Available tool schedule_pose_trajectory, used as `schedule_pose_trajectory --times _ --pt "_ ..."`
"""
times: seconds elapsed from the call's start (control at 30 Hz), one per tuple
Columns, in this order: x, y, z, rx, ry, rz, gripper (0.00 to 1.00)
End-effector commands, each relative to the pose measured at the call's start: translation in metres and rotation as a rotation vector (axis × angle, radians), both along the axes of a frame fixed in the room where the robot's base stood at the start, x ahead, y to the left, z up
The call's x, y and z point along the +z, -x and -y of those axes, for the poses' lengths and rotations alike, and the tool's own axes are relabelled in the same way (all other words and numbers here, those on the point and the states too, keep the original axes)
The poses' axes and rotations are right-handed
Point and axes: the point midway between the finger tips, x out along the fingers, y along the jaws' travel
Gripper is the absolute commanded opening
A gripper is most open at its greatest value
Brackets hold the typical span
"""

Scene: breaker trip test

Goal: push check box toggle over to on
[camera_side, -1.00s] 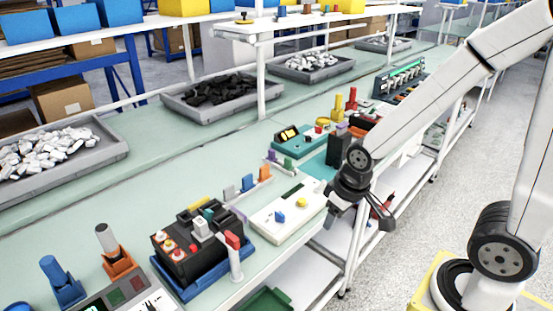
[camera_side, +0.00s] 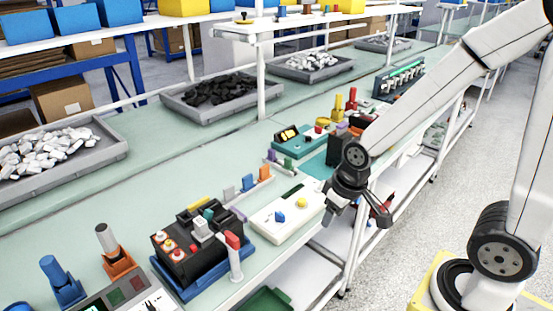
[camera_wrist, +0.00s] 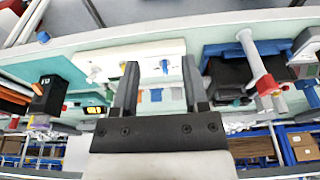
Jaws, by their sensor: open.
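The white check box (camera_side: 268,222) lies flat on the near part of the bench. A small blue toggle (camera_side: 280,217) and a yellow knob (camera_side: 301,203) stand on its top, beside a dark slot. I cannot tell the toggle's on or off side. My gripper (camera_side: 356,222) hangs to the right of the box with its jaws spread and empty, apart from the toggle. In the wrist view, the box (camera_wrist: 108,57) lies beyond my two fingers (camera_wrist: 160,66), and the blue toggle (camera_wrist: 165,66) shows between their tips. The fingers hide parts of the box.
A black box with coloured buttons (camera_side: 182,262) and a red-topped lever (camera_side: 234,258) stand left of the check box. A row of coloured clips (camera_side: 248,183) stands behind it. A teal station (camera_side: 300,145) and dark upright block (camera_side: 337,151) stand farther back.

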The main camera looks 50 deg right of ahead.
Motion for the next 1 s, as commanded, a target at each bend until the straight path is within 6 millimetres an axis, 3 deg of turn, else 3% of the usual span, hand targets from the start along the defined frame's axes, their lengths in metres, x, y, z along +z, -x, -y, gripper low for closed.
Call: schedule_pose_trajectory --times 0.17,0.37,0.7,1.0 --pt "0.001 -0.022 0.014 -0.043 -0.005 -0.024 0.57" --pt "0.001 -0.061 0.046 -0.122 -0.02 -0.069 0.57" --pt "-0.008 -0.12 0.123 -0.264 -0.075 -0.151 0.57" --pt "-0.02 -0.146 0.183 -0.351 -0.126 -0.196 0.57"
